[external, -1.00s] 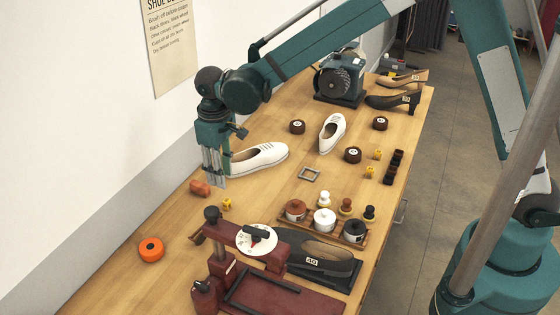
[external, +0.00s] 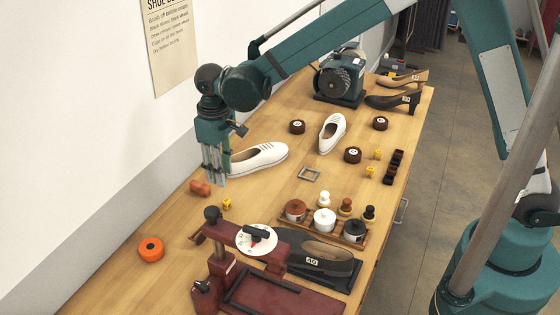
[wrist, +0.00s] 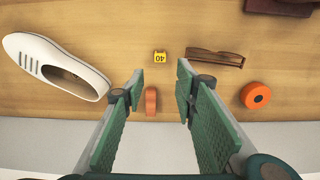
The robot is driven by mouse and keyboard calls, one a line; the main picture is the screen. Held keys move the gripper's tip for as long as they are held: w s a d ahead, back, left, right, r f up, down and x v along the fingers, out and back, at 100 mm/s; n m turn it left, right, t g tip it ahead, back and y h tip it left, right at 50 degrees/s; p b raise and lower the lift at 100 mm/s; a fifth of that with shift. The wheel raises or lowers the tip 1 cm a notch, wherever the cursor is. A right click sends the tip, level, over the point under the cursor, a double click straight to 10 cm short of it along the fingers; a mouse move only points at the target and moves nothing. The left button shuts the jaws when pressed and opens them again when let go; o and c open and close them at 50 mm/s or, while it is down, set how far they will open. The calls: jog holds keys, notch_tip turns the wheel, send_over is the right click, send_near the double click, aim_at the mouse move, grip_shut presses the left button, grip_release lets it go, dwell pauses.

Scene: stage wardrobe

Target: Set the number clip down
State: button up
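A small yellow number clip marked 40 (wrist: 160,56) rests on the wooden bench top. It also shows in the external view (external: 227,203), just right of and nearer the camera than my gripper. My gripper (external: 214,182) is above the bench near the wall side, fingers pointing down. In the wrist view its two green-padded fingers (wrist: 160,80) are wide apart with nothing held between them. The clip is beyond the fingertips, apart from them. Other yellow clips sit at the right side of the bench, one here (external: 370,172) and one behind it (external: 377,154).
An orange-brown block (external: 200,188) lies almost under my gripper. A white shoe (external: 262,158) is close behind it. An orange round tin (external: 151,249) and a dark red press (external: 270,290) stand nearer the camera. A square metal frame (external: 309,175) lies mid-bench with bare wood around it.

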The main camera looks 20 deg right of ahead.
jog(key=w+d+r+m+t, duration=0.1)
jog(key=w+d+r, duration=0.1)
jog(key=d+r, duration=0.65)
jog(key=w+d+r+m+t+y, duration=0.1)
jog(key=w+d+r+m, duration=0.15)
jog(key=d, duration=1.15)
jog(key=w+d+r+m+t, duration=0.1)
jog(key=d+r, duration=0.5)
jog(key=d, duration=0.5)
jog(key=s+d+m+t, duration=0.1)
jog(key=s+d, duration=0.4)
jog(key=d, duration=0.5)
jog(key=s+d+r+m+t, duration=0.1)
jog(key=s+d, duration=0.4)
jog(key=d, duration=0.6)
jog(key=s+d+m+t+h, duration=0.1)
jog(key=s+d, duration=0.4)
jog(key=d, duration=0.6)
jog(key=shift+s+r+m+t, duration=0.3)
jog(key=shift+m+t, duration=0.3)
jog(key=shift+m, duration=0.15)
dwell(0.7)
